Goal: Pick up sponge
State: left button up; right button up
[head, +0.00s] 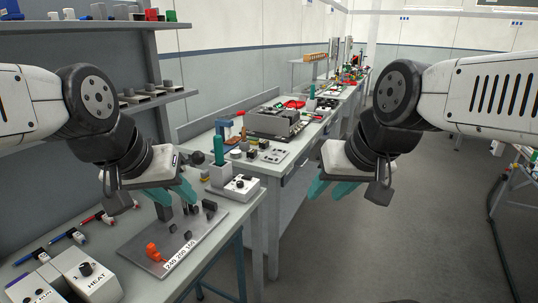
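I cannot make out a sponge anywhere in the head view. My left gripper (172,194) has teal fingers that look apart, with nothing seen between them. It hangs above the near workbench, over a grey metal plate (160,240) that carries dark blocks and an orange-red part (153,251). My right gripper (331,187) also has teal fingers that look apart and empty. It hangs over the floor to the right of the benches, away from any object.
A white HEAT control box (88,276) stands at the near left of the bench (227,262). Red and blue pen-like tools lie behind it. A white box with a teal-handled tool (236,187) stands at the bench's far end. Another cluttered bench runs beyond. A shelf (165,97) hangs left.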

aim_at(253, 140)
jog(key=k+u, duration=0.1)
jog(key=k, duration=1)
jog(key=u, duration=1.65)
jog(key=i+l, duration=0.1)
jog(key=l, duration=0.35)
jog(key=i+l, duration=0.1)
jog(key=l, duration=0.4)
jog(key=i+l+u, duration=0.1)
jog(key=l, duration=0.35)
jog(key=i+l, duration=0.1)
jog(key=l, duration=0.4)
jog(key=i+l+u, duration=0.1)
jog(key=l, duration=0.35)
jog(key=i+l, duration=0.1)
jog(key=l, duration=0.5)
jog(key=i+l, duration=0.1)
jog(key=l, duration=0.5)
jog(key=i+l, duration=0.1)
jog(key=l, duration=0.55)
jog(key=i+l, duration=0.1)
jog(key=l, duration=0.5)
jog(key=i+l, duration=0.1)
jog(key=l, duration=0.5)
jog(key=i+l, duration=0.1)
jog(key=l, duration=0.5)
